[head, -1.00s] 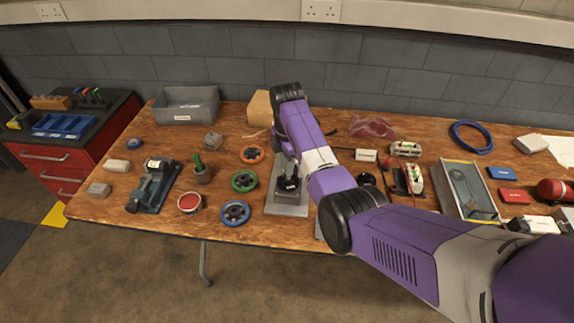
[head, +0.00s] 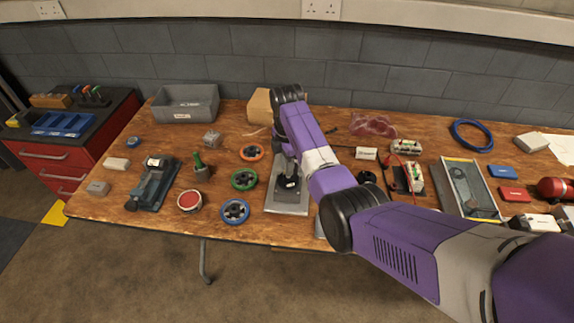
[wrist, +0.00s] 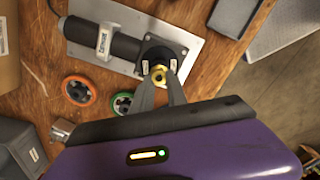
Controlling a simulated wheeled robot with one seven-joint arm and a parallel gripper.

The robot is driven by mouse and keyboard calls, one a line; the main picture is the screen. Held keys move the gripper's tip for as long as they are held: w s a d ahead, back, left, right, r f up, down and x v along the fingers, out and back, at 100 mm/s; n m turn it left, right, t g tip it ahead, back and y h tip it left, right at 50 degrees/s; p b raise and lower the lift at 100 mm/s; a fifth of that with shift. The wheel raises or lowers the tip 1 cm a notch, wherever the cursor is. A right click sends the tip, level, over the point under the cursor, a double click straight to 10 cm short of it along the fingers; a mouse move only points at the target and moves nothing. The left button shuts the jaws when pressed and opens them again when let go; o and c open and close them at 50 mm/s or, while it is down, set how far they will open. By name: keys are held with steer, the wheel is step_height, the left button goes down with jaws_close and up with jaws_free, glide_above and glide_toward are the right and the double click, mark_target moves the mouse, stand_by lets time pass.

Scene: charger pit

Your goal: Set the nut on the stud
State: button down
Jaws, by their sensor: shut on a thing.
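In the wrist view my gripper (wrist: 159,81) is shut on a small brass-coloured nut (wrist: 158,72), held at the fingertips. The nut lies over the edge of the square black flange (wrist: 172,50) of a dark cylindrical unit, fixed on a grey metal plate (wrist: 202,48). I cannot make out the stud; the nut and fingers cover that spot, and I cannot tell whether the nut touches anything below. In the head view my gripper (head: 288,182) is over the same plate (head: 287,208), and the nut is too small to see.
Orange (head: 252,152), green (head: 244,180) and blue (head: 235,211) handwheels lie left of the plate. A grey bin (head: 186,103) and a cardboard box (head: 259,107) stand at the back. A shallow tray (head: 468,188) and small packs are to the right.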

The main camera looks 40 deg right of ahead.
steer(key=shift+f+b, duration=0.45)
steer(key=shift+f, duration=0.35)
steer(key=c, duration=1.2)
jaws_free()
steer(key=shift+c, duration=0.2)
step_height(320, 180, up, 8)
steer(key=shift+b, duration=0.4)
